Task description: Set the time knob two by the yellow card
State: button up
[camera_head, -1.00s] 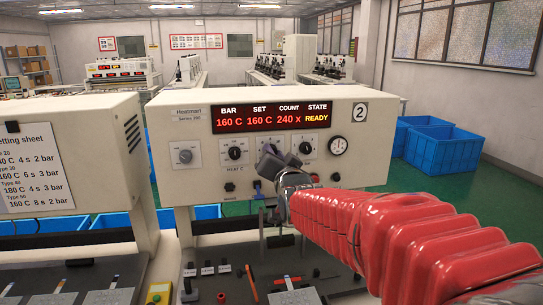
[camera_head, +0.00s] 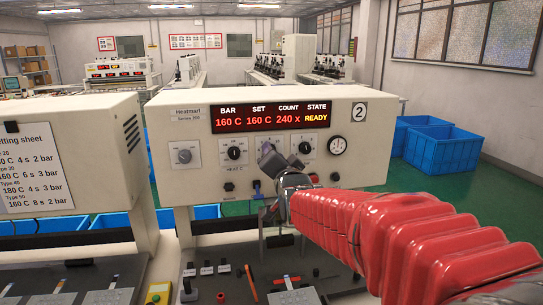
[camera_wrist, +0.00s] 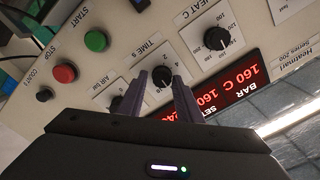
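The machine marked 2 (camera_head: 360,111) faces me with its red display, reading BAR 160 C, SET 160 C, COUNT 240 x, STATE READY. In the wrist view, turned upside down, the black time knob (camera_wrist: 163,76) under "TIME S" sits between my gripper's (camera_wrist: 161,66) two fingers, which are apart. I cannot tell whether they touch it. In the head view my gripper (camera_head: 281,155) hides this knob. The heat knob (camera_head: 233,149) is to its left, the air knob (camera_head: 305,146) to its right. A white setting sheet (camera_head: 30,165) hangs at left. I cannot make out a yellow card for certain.
A dial gauge (camera_head: 338,145) sits right of the air knob. In the wrist view, a green start button (camera_wrist: 96,41) and red stop button (camera_wrist: 64,73) stand near the fingers. Blue crates (camera_head: 443,148) stand behind at right. A yellow box (camera_head: 158,293) is below.

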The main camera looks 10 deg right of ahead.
jog(key=shift+o, duration=1)
jog(key=s, duration=1.3)
jog(key=shift+s, duration=0.4)
